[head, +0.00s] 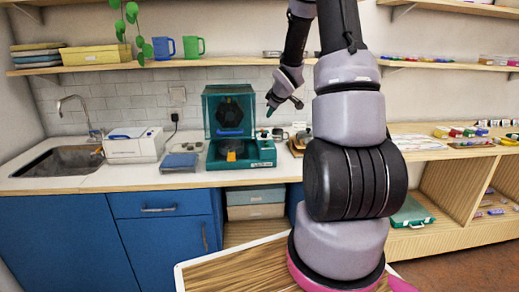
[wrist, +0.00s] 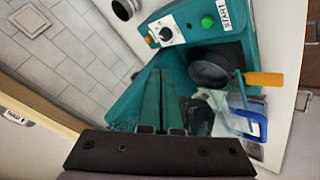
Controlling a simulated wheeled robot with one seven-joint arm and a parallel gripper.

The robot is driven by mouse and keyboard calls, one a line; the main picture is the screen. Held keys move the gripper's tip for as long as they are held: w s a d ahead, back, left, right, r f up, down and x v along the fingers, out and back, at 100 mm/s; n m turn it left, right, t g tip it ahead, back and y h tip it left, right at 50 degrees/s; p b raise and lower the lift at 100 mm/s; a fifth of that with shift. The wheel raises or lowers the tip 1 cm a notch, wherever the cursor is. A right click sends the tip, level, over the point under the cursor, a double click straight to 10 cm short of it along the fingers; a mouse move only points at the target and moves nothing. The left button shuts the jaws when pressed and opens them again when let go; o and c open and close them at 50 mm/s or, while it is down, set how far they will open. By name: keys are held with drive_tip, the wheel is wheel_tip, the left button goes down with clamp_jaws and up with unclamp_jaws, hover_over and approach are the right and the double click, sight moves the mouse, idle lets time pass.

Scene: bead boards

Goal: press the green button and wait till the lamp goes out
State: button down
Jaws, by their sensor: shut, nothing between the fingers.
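The teal machine (head: 213,152) stands on the counter with its clear lid raised. In the wrist view its teal panel (wrist: 185,22) carries the green button (wrist: 207,22) beside a START label, a dial (wrist: 168,33), and a small orange spot (wrist: 149,40) that may be the lamp; I cannot tell if it is lit. My gripper (head: 270,109) hangs above the machine's right side in the head view. In the wrist view my gripper (wrist: 162,72) has its teal fingers together, empty, pointing toward the panel and apart from the button.
A dark round part with an orange handle (wrist: 265,78) and a blue handle (wrist: 240,126) show at the machine. A white appliance (head: 135,145) and a blue-grey scale-like item (head: 180,162) stand to its left. A shelf (head: 250,62) runs above. Small items crowd the right.

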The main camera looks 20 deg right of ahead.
sight(267, 145)
drive_tip(key=shift+a+f, duration=0.3)
drive_tip(key=shift+f, duration=0.25)
drive_tip(key=shift+f, duration=4.4)
drive_tip(key=shift+f, duration=0.4)
